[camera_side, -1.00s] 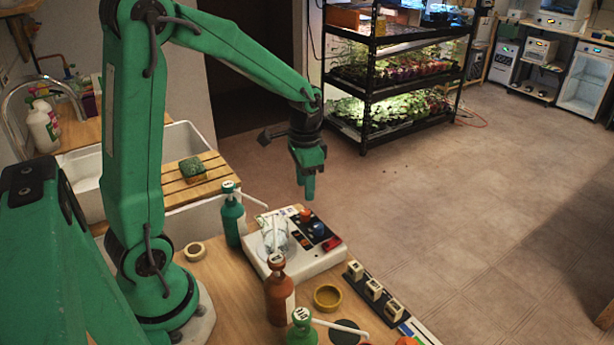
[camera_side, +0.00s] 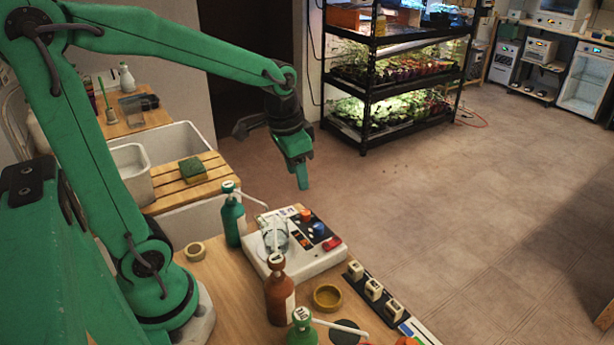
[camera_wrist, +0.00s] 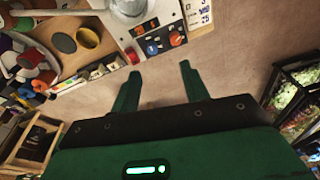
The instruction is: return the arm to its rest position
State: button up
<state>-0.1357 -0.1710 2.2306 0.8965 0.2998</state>
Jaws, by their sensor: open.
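My gripper (camera_side: 302,178) hangs in the air at the end of my green arm, above and behind the white stirrer device in the side view. Its fingers point down. In the wrist view my gripper (camera_wrist: 158,80) shows two green fingers spread apart with nothing between them. Only bare floor shows between the fingertips. My upper arm leans back to the left in the side view, and my forearm reaches out to the right, sloping slightly down.
On the bench stand a white device (camera_side: 300,262) with a glass beaker (camera_side: 274,233), a green bottle (camera_side: 233,216), a brown bottle (camera_side: 279,292) and a yellow dish (camera_side: 327,297). A sink with a wooden slatted board (camera_side: 172,196) lies left. A black plant rack (camera_side: 367,90) stands behind.

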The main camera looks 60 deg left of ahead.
jog(key=s+d+r+n+t, duration=0.1)
jog(key=s+d+r+t, duration=0.2)
jog(key=s, duration=0.6)
jog(key=shift+s+d+r+n, duration=0.25)
jog(key=shift+d+r+n, duration=0.15)
jog(key=shift+d+r, duration=0.5)
